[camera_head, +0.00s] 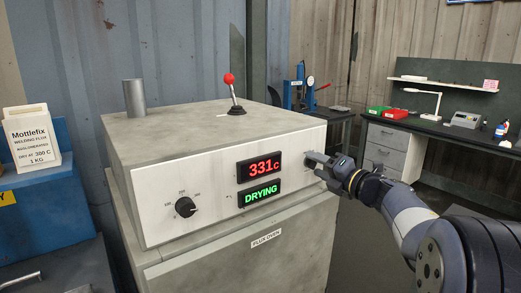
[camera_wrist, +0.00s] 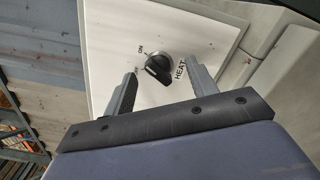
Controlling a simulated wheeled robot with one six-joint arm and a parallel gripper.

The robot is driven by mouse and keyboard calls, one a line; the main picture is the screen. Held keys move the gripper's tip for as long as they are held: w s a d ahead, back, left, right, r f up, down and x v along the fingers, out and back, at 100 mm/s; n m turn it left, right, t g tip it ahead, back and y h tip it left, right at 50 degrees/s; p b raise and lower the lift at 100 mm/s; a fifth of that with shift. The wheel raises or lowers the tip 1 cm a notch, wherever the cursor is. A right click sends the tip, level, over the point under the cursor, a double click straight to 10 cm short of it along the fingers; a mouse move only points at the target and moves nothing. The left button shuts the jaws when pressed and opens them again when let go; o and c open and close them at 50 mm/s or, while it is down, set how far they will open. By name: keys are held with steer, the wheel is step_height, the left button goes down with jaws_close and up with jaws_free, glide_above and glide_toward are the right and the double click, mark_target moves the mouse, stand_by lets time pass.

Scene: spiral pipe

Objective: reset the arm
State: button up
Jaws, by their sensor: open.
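My gripper (camera_head: 318,158) is at the right end of the flux oven's front panel in the head view, with my arm reaching in from the lower right. In the wrist view my gripper (camera_wrist: 158,92) is open, with a finger on each side of a black knob (camera_wrist: 158,68) marked HEAT and ON. I cannot tell whether the fingers touch the knob. The knob is hidden behind my gripper in the head view. The flux oven (camera_head: 205,170) shows a red 331 C display (camera_head: 257,167) and a green DRYING display (camera_head: 260,193).
A black dial (camera_head: 185,207) is on the panel's left. A red-knobbed lever (camera_head: 233,93) and a grey pipe (camera_head: 134,98) stand on the oven top. A Mottlefix box (camera_head: 32,138) sits at left. A workbench (camera_head: 440,127) with a lamp is at back right.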

steer(key=b+v, duration=0.1)
steer(key=v, duration=0.9)
steer(key=shift+s, duration=0.1)
